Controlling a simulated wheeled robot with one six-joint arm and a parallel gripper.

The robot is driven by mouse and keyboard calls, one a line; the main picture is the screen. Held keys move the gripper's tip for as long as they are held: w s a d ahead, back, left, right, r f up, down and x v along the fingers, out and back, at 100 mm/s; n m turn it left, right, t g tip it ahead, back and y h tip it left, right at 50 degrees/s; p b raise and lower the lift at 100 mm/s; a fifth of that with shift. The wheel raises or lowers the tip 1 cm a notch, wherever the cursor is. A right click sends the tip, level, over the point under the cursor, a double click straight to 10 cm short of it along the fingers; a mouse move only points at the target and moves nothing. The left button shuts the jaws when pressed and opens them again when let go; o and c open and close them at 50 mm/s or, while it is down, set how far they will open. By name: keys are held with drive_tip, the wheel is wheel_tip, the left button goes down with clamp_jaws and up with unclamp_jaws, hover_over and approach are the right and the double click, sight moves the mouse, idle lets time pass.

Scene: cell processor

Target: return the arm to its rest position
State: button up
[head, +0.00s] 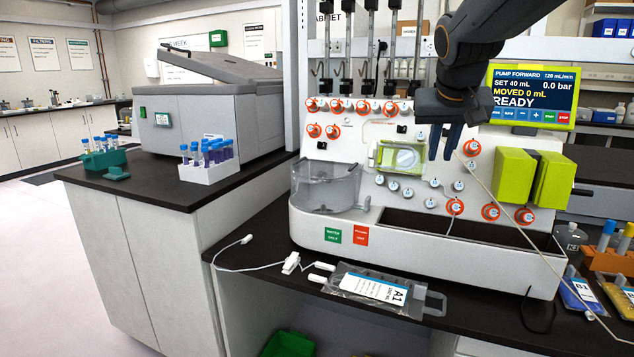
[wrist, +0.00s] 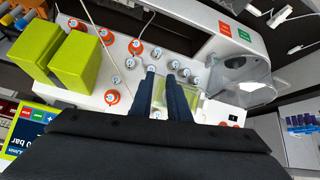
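My gripper (head: 445,140) hangs from my dark arm in front of the upper right part of the white cell processor (head: 375,222), pointing down. In the wrist view its two dark blue fingers (wrist: 163,75) reach out toward the processor's panel, with a narrow gap between the tips. I see nothing held between them. The green-framed pump window (head: 402,157) is just left of the fingers in the head view; in the wrist view it lies partly behind them. I cannot tell whether the fingers touch the panel.
The processor's screen (head: 532,97) reads READY, right of my gripper. Green blocks (head: 513,177) stick out below it. A thin line crosses the panel's right side. A bag labelled A1 (head: 375,287) lies on the dark bench in front. A tube rack (head: 208,168) stands on the left bench.

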drive_tip(key=s+a+f+n+g+y+p, duration=0.1)
drive_tip(key=s+a+f+g+p, duration=0.1)
drive_tip(key=s+f, duration=1)
drive_tip(key=s+a+f+n+g+y+p, duration=0.1)
drive_tip(key=s+a+f+g, duration=0.3)
drive_tip(key=s+f, duration=0.8)
drive_tip(key=s+g+p, duration=0.1)
drive_tip(key=s, duration=0.2)
drive_tip(key=shift+s+a, duration=0.2)
drive_tip(key=shift+a, duration=0.2)
drive_tip(key=shift+f, duration=0.1)
